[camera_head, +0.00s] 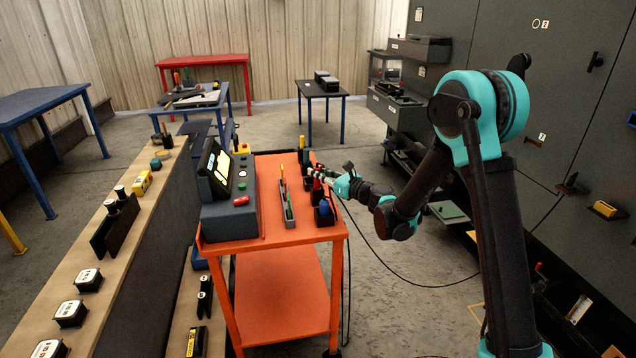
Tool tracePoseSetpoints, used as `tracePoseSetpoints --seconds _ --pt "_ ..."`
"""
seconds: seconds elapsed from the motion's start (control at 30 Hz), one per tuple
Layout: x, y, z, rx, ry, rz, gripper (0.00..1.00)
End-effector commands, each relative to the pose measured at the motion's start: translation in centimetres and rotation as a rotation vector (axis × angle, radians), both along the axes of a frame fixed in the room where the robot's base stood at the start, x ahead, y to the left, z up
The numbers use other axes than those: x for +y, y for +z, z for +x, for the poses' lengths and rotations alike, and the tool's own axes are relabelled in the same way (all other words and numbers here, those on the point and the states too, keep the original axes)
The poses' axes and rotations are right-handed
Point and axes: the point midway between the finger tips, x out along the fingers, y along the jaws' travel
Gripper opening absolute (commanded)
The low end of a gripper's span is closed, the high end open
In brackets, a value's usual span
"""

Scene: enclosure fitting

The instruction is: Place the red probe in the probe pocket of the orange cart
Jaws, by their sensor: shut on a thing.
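The orange cart (282,290) stands in the middle of the head view. Along the right edge of its top is a row of small dark probe pockets. My gripper (317,174) reaches in from the right over this row, with its fingers shut on the red probe (317,185). The red probe is at the middle of the row and is small and partly hidden by the fingers. I cannot tell whether its lower end is inside the pocket or just above it. A blue probe (324,207) stands in the front pocket (324,219). A yellow-topped probe (301,143) is at the back.
A dark instrument console (228,215) covers the cart's left side. A grey tray (289,218) with thin tools lies beside the pockets. A wooden bench (45,270) runs along the left. A black cable hangs right of the cart, over open floor (400,290).

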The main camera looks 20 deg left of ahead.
Motion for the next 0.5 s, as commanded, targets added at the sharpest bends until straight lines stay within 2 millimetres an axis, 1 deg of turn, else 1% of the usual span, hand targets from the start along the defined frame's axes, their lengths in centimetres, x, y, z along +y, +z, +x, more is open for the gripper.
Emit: tracePoseSetpoints --seconds 0.3,0.5 --pt "0.0 -3.4 0.0 0.000 0.000 0.000 0.00" --pt "0.0 -3.7 0.0 0.000 0.000 0.000 0.00"
